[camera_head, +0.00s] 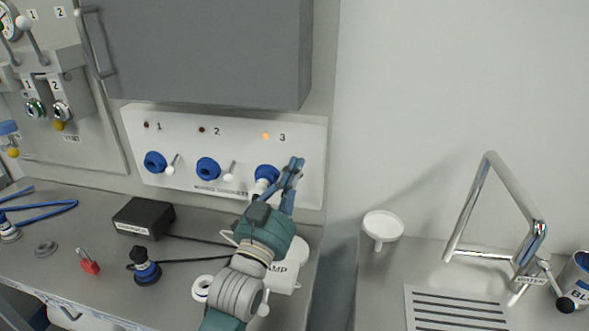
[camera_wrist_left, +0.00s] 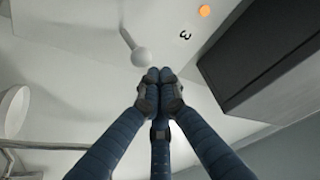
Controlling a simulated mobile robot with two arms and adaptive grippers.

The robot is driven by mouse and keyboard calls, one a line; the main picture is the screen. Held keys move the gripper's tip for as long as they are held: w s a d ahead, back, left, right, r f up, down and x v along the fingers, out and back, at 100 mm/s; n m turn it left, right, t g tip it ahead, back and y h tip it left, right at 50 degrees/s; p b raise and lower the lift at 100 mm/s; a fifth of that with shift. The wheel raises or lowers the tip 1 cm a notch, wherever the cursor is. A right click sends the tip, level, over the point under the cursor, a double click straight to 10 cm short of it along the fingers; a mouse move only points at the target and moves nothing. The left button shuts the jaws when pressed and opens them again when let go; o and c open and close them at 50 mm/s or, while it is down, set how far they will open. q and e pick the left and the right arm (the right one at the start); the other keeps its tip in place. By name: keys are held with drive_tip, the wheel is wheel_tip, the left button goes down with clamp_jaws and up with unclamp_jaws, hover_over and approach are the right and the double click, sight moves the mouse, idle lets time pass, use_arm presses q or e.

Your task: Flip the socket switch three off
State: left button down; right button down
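The white socket panel (camera_head: 240,150) on the back wall carries three blue sockets numbered 1 to 3. The indicator above socket three (camera_head: 266,172) glows orange (camera_head: 266,135); the lamps at 1 and 2 are dark. Switch three is hidden behind my fingers in the head view. In the left wrist view its white ball-tipped lever (camera_wrist_left: 141,57) shows just beyond the fingertips, near the number 3. My left gripper (camera_head: 295,162) is at the panel, right of socket three. Its fingertips are together (camera_wrist_left: 160,76) with nothing visible between them. Contact with the lever cannot be told. My right gripper is out of view.
A grey cabinet (camera_head: 205,50) hangs above the panel. A sink tap (camera_head: 480,200) stands at the right.

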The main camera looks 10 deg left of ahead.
use_arm(q)
drive_tip(key=shift+s+f, duration=0.3)
drive_tip(key=shift+f, duration=0.2)
drive_tip(key=shift+s+f, duration=0.1)
drive_tip(key=shift+f, duration=0.15)
drive_tip(key=shift+s+f+b, duration=0.2)
drive_tip(key=shift+f, duration=0.75)
drive_tip(key=shift+s+f+b, duration=0.15)
drive_tip(key=shift+f, duration=0.9)
drive_tip(key=v, duration=1.2)
drive_tip(key=shift+d, duration=0.1)
